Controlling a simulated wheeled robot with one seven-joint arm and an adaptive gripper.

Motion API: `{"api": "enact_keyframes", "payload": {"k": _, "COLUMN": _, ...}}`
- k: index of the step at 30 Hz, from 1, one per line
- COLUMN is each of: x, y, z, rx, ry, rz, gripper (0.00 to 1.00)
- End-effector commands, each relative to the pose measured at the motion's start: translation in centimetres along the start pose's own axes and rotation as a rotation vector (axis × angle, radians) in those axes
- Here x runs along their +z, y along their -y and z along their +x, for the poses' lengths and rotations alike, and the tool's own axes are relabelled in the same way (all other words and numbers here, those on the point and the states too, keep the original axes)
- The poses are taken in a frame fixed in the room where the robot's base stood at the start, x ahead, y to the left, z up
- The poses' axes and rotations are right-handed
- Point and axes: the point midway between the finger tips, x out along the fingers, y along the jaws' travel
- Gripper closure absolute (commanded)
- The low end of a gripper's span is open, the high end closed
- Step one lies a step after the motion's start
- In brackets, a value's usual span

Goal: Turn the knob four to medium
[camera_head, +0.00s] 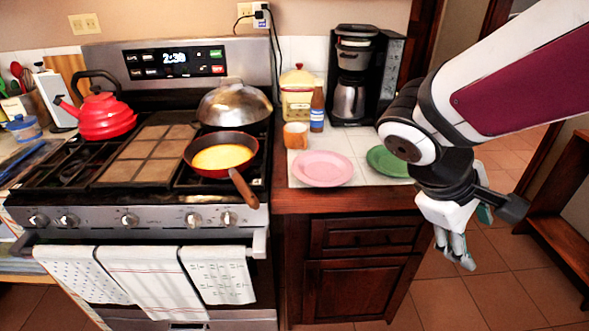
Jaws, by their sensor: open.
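The stove (170,200) stands at the left, with a row of several silver knobs along its front panel. The fourth knob from the left (193,220) sits on the right part of that panel, below the pan's side of the cooktop; its setting is too small to read. The rightmost knob (228,218) is close beside it, just under the pan handle. My gripper (462,262) is open and empty, pointing down in the air in front of the right end of the counter, far to the right of the knobs.
A red pan (186,155) holds yellow food, and its wooden handle (243,188) juts over the stove's front edge. A red kettle (106,118) and a domed lid (234,107) are behind. Towels (150,280) hang on the oven bar. Pink plate (323,168) and green plate (390,160) lie on the counter.

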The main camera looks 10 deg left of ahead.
Motion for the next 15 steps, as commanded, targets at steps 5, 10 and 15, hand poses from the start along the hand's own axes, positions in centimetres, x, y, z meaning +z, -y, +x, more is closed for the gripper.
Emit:
{"api": "enact_keyframes", "payload": {"k": 5, "x": -7.8, "y": 0.5, "z": 1.1, "rx": 0.261, "ry": 0.071, "rz": -0.321, "gripper": 0.44}}
{"api": "enact_keyframes", "payload": {"k": 10, "x": -15.7, "y": 3.4, "z": -0.2, "rx": 0.572, "ry": 0.109, "rz": -0.645, "gripper": 0.44}}
{"api": "enact_keyframes", "payload": {"k": 15, "x": -23.8, "y": 9.9, "z": -2.9, "rx": 0.941, "ry": 0.107, "rz": -0.972, "gripper": 0.44}}
